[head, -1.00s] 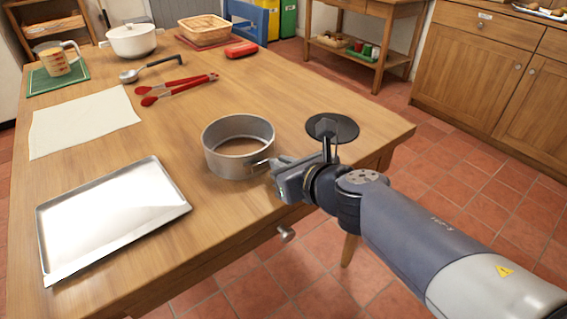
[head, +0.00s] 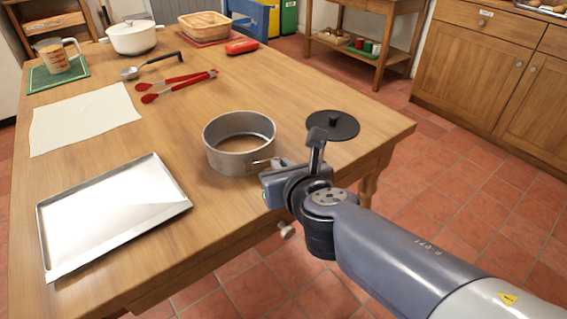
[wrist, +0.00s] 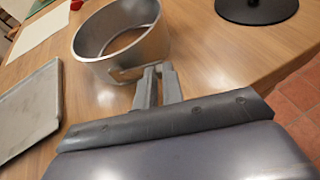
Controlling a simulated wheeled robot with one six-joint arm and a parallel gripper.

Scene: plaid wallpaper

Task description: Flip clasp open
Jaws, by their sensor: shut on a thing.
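A grey metal springform ring (head: 225,159) stands on the wooden table near its front edge. It also shows in the wrist view (wrist: 90,45). Its clasp (head: 261,161) is on the side facing my arm, low on the wall, and a bit of it shows in the wrist view (wrist: 124,73). My gripper (head: 277,163) is at the clasp, beside the ring's wall. In the wrist view its two fingers (wrist: 157,72) are close together with their tips at the clasp lever. The fingers hide most of the lever, so I cannot tell how far it is turned.
A round black disc with a knob (head: 333,126) lies right of the ring, close behind my wrist. A metal baking tray (head: 115,215) lies to the left. Red tongs (head: 175,87) and a white cloth (head: 82,118) lie farther back. The table's front edge runs under my gripper.

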